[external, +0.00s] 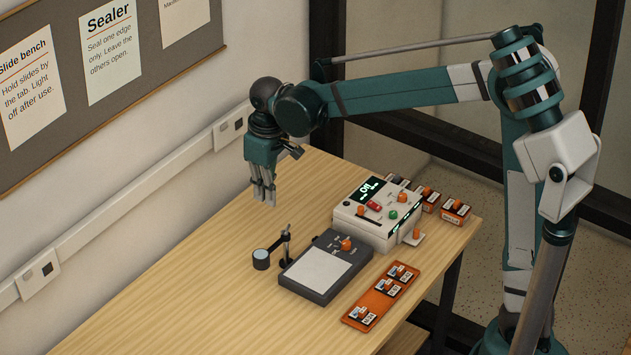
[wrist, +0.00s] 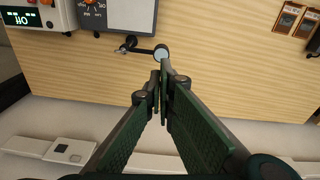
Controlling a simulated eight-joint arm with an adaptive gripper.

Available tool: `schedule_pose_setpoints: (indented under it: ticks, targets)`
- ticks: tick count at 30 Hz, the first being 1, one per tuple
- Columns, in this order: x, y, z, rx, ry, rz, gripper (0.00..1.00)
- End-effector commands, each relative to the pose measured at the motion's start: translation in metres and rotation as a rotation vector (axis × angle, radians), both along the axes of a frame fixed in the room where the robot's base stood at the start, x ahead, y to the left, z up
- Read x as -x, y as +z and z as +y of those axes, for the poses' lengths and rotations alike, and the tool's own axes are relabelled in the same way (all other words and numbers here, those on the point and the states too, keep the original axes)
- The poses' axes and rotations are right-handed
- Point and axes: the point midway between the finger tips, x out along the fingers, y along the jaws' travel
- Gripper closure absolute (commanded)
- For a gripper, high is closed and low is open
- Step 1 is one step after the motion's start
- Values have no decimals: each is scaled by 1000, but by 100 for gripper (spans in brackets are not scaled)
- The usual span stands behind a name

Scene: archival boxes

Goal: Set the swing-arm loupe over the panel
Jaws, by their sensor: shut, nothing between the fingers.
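The swing-arm loupe (external: 261,260) is a small round lens on a dark arm. The arm joins an upright post (external: 286,246) at the left corner of the dark slide bench. The lens sits to the left of the bench's pale panel (external: 316,270), beside it and not over it. In the wrist view the lens (wrist: 161,53) shows just beyond my fingertips, with the panel (wrist: 132,14) at the top. My gripper (external: 264,201) points down in the air above the table, apart from the loupe. Its fingers (wrist: 160,78) are shut and empty.
A white sealer box (external: 378,212) with a lit display and knobs stands behind the bench. An orange tray (external: 381,298) with slides lies to the bench's right. Small orange-and-black boxes (external: 455,211) stand at the far table edge. The wooden table (external: 180,290) is clear to the left.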

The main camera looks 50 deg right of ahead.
Motion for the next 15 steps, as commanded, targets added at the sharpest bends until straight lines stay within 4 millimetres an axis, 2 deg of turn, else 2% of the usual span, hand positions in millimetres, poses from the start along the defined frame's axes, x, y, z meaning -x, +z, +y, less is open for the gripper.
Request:
schedule_pose_setpoints:
  ticks: [15]
  targets:
    - [-56, -23, 6, 7, 15, 95, 100]
